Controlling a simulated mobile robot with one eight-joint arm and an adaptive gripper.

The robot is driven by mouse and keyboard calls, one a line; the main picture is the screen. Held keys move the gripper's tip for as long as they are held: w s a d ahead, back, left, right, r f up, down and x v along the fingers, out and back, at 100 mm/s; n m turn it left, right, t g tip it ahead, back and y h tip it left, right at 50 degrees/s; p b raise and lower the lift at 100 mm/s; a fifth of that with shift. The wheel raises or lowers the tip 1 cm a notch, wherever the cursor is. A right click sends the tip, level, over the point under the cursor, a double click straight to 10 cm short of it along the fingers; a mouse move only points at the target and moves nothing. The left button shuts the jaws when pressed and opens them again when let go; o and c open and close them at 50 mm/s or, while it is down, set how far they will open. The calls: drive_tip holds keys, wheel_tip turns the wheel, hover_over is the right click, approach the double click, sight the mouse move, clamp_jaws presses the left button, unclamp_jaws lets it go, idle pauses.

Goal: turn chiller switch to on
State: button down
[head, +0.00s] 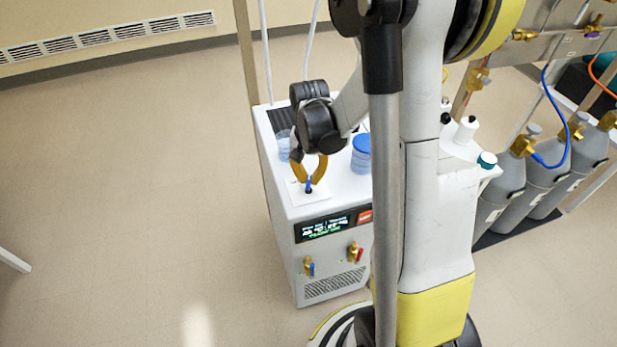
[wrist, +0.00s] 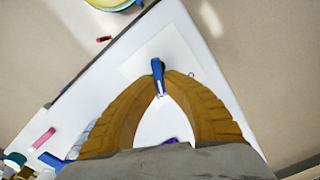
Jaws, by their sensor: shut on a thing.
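The chiller (head: 325,235) is a white box unit with a lit display (head: 326,229) on its front. The switch is a small blue lever (head: 308,186) on a pale square plate (head: 296,193) on the chiller's top, near the front edge. My gripper (head: 309,182) reaches down from above, its yellow-brown fingers around the lever. In the wrist view the tips of my gripper (wrist: 159,78) are shut on the blue lever (wrist: 158,68), which stands up between them. The markings by the switch cannot be read.
A blue-lidded jar (head: 361,154) and a clear cup (head: 284,146) stand on the chiller top close to my gripper. Two valves (head: 355,252) stick out of the chiller front. Gas cylinders (head: 546,180) stand at the right. The floor at the left is clear.

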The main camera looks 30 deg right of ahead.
sight(309, 178)
drive_tip(key=shift+m, duration=0.4)
drive_tip(key=c, duration=1.5)
unclamp_jaws()
drive_tip(key=shift+r, duration=0.1)
wheel_tip(309, 178, up, 12)
